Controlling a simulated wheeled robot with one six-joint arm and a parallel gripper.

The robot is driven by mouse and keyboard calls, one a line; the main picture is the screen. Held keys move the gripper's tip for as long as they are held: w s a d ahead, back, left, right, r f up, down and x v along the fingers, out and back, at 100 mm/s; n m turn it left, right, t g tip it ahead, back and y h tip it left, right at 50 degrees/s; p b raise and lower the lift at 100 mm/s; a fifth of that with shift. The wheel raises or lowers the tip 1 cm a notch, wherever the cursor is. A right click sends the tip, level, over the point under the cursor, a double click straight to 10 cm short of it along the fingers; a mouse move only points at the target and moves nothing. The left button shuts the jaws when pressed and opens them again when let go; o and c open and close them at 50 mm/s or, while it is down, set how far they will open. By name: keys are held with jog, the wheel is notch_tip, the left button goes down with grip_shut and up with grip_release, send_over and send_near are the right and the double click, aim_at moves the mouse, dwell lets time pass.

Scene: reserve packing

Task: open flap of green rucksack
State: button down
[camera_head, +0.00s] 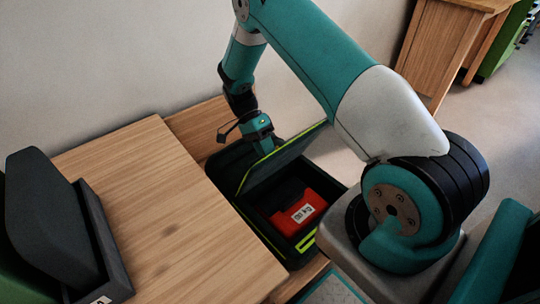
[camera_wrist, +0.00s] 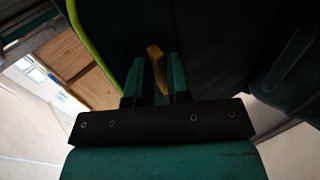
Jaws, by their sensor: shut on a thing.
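The rucksack (camera_head: 243,206) is a dark, box-shaped bag with lime-green trim, standing beside the wooden table. Its flap (camera_head: 282,160) is raised at a slant, so the inside shows from the front. A red item (camera_head: 312,211) with a white label lies inside. My gripper (camera_head: 266,148) is at the flap, on its far side, and the flap partly hides its fingertips. In the wrist view my gripper (camera_wrist: 160,80) is shut on a yellow tab (camera_wrist: 157,62) against the dark flap (camera_wrist: 205,35). Lime-green trim (camera_wrist: 84,36) runs along the flap's edge.
The wooden tabletop (camera_head: 160,190) is bare in its middle. A dark grey case-like thing (camera_head: 50,215) sits in a dark tray (camera_head: 108,245) at the left. A wall is behind the bag. A wooden cabinet (camera_head: 440,50) stands at the far right.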

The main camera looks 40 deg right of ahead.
jog(key=w+f+b, duration=0.1)
jog(key=w, duration=0.6)
jog(key=shift+w+a+b, duration=0.15)
jog(key=shift+b, duration=0.15)
jog(key=c, duration=1)
grip_release()
jog(key=shift+w+r, duration=0.1)
jog(key=shift+c, duration=0.6)
jog(key=shift+r, duration=0.2)
jog(key=shift+c, duration=0.2)
notch_tip(320, 180, up, 20)
jog(key=p, duration=1.2)
jog(key=shift+r, duration=0.2)
jog(key=shift+w, duration=0.1)
